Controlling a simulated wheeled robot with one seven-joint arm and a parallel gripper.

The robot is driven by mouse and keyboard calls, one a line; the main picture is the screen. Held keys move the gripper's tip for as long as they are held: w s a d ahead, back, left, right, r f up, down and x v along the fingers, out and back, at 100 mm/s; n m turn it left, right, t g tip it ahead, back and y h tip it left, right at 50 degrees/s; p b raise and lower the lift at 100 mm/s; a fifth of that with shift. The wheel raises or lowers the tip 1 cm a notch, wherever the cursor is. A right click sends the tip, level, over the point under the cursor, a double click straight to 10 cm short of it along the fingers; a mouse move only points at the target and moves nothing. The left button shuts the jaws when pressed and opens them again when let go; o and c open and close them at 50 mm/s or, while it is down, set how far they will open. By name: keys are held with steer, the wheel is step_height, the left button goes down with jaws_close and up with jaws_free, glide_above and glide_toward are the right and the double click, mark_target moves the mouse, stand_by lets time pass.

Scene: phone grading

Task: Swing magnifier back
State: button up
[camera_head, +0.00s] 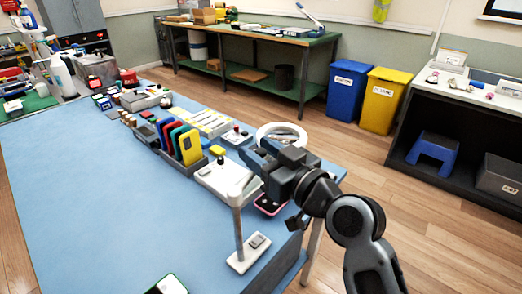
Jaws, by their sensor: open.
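The magnifier has a white ring-shaped head (282,131), seen just behind my gripper near the right edge of the blue table. A white stand, with a flat base (248,254) and a thin upright post (238,230), stands at the table's front right. An arm at the post's top runs toward my gripper, which hides its link to the ring. My gripper (255,153) is open, with dark jaws pointing left, close to the ring and above the table's right side. I cannot tell whether it touches the magnifier. Nothing shows held in it.
On the blue table (90,190), a rack of coloured phones (180,141) and a white device (220,176) stand left of my gripper. A phone (168,285) lies at the front edge. Blue (347,90) and yellow (383,100) bins stand beyond. The table's left-middle is clear.

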steer(key=shift+c, duration=0.3)
jaws_close()
steer(key=shift+w+a+f+b, duration=0.1)
steer(key=shift+f+b, duration=0.05)
steer(key=shift+b, duration=0.5)
